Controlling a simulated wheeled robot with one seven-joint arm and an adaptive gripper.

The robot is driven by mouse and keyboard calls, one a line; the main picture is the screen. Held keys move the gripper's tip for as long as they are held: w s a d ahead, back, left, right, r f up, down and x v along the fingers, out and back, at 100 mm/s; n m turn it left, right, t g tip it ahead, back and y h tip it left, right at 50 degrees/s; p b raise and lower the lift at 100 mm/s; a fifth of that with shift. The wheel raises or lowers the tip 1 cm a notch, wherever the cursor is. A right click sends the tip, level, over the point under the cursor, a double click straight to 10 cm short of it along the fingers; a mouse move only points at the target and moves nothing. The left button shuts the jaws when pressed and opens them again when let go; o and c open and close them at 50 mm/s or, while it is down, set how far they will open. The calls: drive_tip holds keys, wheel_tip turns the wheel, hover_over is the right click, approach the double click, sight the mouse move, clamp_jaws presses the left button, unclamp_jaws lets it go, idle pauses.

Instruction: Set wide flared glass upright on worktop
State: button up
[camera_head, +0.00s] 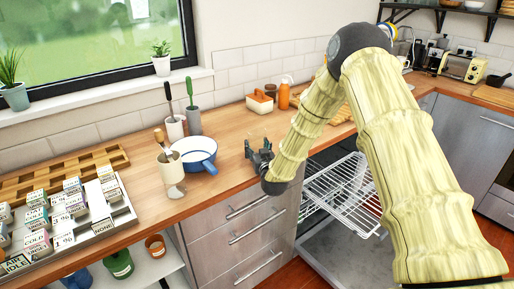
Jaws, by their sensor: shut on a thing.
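My gripper (258,147) is at the front edge of the wooden worktop (229,148), right of the blue-rimmed pan. Its dark fingers point toward the back left. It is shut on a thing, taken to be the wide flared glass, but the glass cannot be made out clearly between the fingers. I cannot tell whether it is upright or tilted, or whether it touches the worktop.
A blue-rimmed white pan (197,153) and a pale utensil pot (171,178) stand left of my gripper. A wire rack (345,193) is pulled out below right. Boxes fill a tray at left.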

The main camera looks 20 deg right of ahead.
drive_tip(key=shift+f, duration=0.25)
drive_tip(key=o, duration=1.2)
drive_tip(key=s, duration=1.2)
drive_tip(key=shift+a, duration=0.25)
